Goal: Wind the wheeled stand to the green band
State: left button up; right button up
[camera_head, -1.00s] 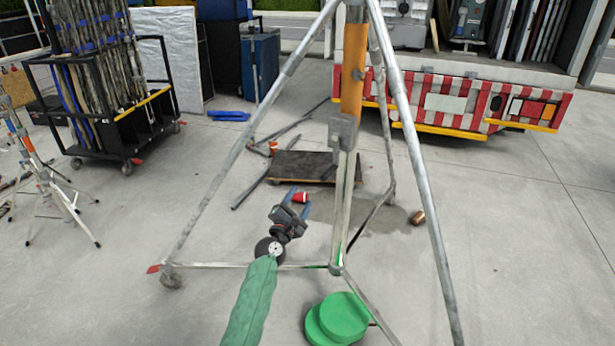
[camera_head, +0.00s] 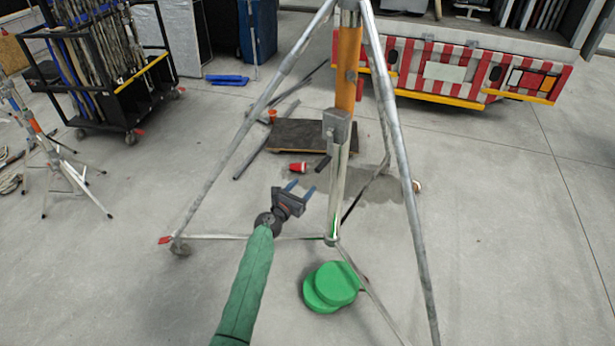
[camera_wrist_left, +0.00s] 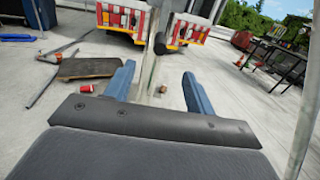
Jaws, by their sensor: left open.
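The wheeled stand stands in front of me in the head view, with splayed grey legs and an orange column section (camera_head: 348,70). A grey box (camera_head: 337,126) sits on the column below the orange part. A dark piece, perhaps the crank handle (camera_head: 322,166), shows just below the box. A small green mark (camera_head: 333,229) shows low on the column; I cannot tell if it is the band. My left gripper (camera_head: 300,188) is open and empty, left of the column and below the box. Its blue fingers also show spread in the left wrist view (camera_wrist_left: 160,88). My right gripper is out of view.
Green round pads (camera_head: 332,287) lie by the stand's foot. A red cup (camera_head: 298,167) and a dark board (camera_head: 295,135) lie beyond my gripper. A black cart (camera_head: 125,105) and a small tripod (camera_head: 60,165) stand left, a striped truck (camera_head: 450,72) behind. Right floor is clear.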

aim_at(322, 166)
pick_arm(q)
jog(key=b+x, duration=0.4)
jog(key=x, duration=0.8)
jog(key=shift+w, duration=0.1)
jog(key=shift+b+x, duration=0.5)
jog(key=shift+x, duration=0.35)
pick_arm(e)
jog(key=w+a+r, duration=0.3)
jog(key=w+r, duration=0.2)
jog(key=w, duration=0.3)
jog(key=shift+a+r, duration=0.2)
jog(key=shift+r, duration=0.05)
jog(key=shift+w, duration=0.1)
